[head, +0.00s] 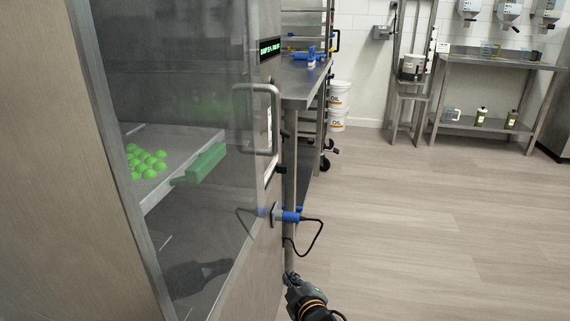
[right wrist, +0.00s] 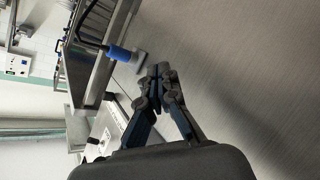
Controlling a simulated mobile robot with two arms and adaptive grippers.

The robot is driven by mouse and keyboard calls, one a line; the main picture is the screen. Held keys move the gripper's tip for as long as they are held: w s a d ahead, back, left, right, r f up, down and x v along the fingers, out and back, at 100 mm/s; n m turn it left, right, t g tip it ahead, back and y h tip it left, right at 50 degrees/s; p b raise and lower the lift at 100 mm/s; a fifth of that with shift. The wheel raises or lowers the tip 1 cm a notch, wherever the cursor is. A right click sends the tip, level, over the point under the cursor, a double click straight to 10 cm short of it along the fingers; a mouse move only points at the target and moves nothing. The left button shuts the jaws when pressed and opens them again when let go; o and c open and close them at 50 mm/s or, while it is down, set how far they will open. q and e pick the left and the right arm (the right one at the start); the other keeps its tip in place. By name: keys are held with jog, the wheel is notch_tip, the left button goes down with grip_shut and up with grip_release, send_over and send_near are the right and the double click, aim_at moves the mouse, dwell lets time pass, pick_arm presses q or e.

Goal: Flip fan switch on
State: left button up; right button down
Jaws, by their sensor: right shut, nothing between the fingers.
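I cannot pick out a fan switch for certain in either view. The depositor cabinet with a glass door (head: 190,120) fills the left of the head view. My right gripper (head: 291,278) is below the plug, near the cabinet edge. Its fingers are shut and empty in the right wrist view (right wrist: 163,72). My left gripper is not in view.
Green gummies (head: 145,160) lie on a tray behind the glass. A steel table (head: 305,85) stands just beyond the cabinet, with white buckets (head: 339,95) behind it. A steel side table (head: 500,60) is at the back right. The floor (head: 440,220) on the right is clear.

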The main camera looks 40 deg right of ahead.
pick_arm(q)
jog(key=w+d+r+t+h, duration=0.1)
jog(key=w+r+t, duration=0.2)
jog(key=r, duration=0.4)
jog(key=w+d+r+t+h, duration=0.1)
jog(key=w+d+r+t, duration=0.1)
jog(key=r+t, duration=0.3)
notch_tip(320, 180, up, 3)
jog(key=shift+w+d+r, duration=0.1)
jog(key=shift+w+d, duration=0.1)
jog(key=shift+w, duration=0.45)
pick_arm(e)
jog(key=w+d+r+n+t, duration=0.2)
jog(key=w+r+n+t, duration=0.2)
jog(key=r, duration=0.5)
jog(key=w+d+r+n+t, duration=0.3)
jog(key=w+r+n+t, duration=0.1)
jog(key=r+n+t, duration=0.3)
notch_tip(320, 180, up, 2)
jog(key=shift+d+r+n+t, duration=0.25)
jog(key=shift+n+t, duration=0.15)
jog(key=shift+t, duration=0.2)
